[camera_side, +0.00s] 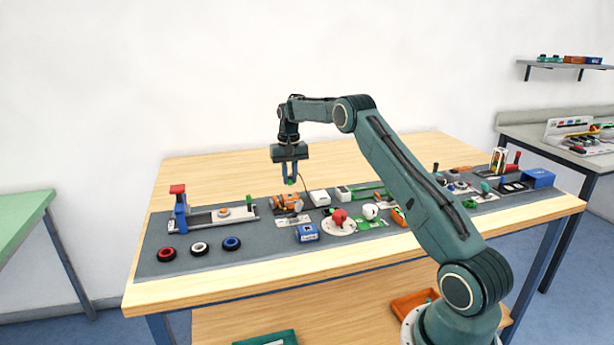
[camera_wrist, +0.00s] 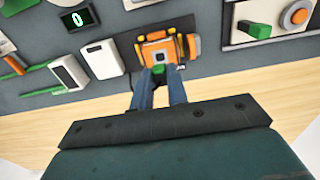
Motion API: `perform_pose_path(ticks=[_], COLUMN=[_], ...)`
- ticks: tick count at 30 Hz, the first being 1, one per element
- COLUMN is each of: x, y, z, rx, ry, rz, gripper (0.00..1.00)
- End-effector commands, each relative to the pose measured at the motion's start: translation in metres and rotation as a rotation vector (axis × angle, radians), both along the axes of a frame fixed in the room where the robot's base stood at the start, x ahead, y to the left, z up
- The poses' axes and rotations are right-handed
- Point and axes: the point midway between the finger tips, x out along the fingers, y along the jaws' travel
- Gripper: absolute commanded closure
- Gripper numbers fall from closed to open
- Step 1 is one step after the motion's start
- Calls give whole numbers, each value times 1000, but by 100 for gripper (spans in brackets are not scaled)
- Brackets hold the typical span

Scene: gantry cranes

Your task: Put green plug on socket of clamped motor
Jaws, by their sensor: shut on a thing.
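My gripper (camera_side: 289,181) is shut on the small green plug (camera_side: 290,183), which hangs between the fingertips above the bench mat. A thin dark cable runs down to the right from there. The orange motor (camera_side: 286,202) sits in its holder on the mat just below the fingertips. In the wrist view the green plug (camera_wrist: 158,68) shows between my blue fingers, at the near edge of the orange motor (camera_wrist: 157,48), which has a pale square on top. The plug appears apart from the motor in the side view. I cannot make out the socket.
White boxes (camera_side: 319,198) stand close right of the motor. A rail fixture (camera_side: 205,217) with a red-topped clamp (camera_side: 178,190) lies to the left. A blue box (camera_side: 306,233) and a white disc (camera_side: 339,227) with a red knob are in front. Rings (camera_side: 199,248) lie at front left.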

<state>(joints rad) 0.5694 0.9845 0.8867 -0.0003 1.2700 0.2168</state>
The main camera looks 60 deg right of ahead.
Motion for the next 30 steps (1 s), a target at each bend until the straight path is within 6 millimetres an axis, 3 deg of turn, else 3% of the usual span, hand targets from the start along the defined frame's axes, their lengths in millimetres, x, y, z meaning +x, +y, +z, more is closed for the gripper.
perform_pose_path(ticks=[13, 30], x=[0, 0], y=[0, 0], z=[-27, -31], rx=[1, 0], ry=[1, 0], rz=[0, 0], gripper=[100, 100])
